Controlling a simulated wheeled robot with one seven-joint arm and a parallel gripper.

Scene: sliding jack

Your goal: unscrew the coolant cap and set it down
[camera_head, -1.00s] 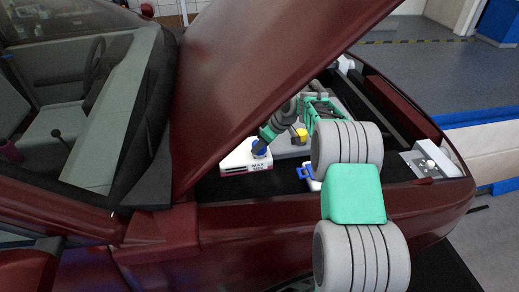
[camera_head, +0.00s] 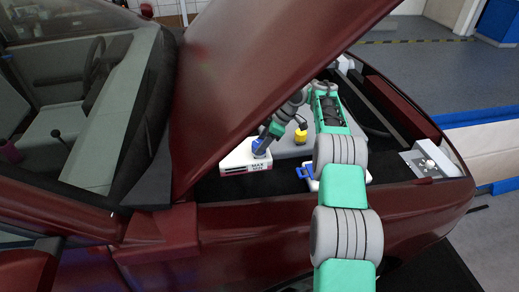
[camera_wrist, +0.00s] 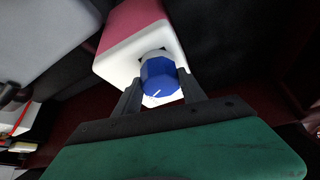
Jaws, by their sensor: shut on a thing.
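The blue coolant cap (camera_wrist: 158,78) sits at the neck of the white coolant tank (camera_wrist: 115,67) in the wrist view. In the head view the cap (camera_head: 259,146) shows as a small blue patch on top of the tank (camera_head: 236,160), which has a MAX/MIN label. My gripper (camera_wrist: 156,92) is shut on the cap, with one dark finger on each side of it. In the head view my gripper (camera_head: 262,140) comes down on the cap from above. A white mark shows on the cap's face. I cannot tell whether the threads are still engaged.
The raised dark red hood (camera_head: 270,60) hangs over the tank and my arm. A yellow cap (camera_head: 300,136) stands right of my gripper. A blue handle (camera_head: 305,172) lies in front. Dark flat room (camera_head: 265,186) shows before the tank.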

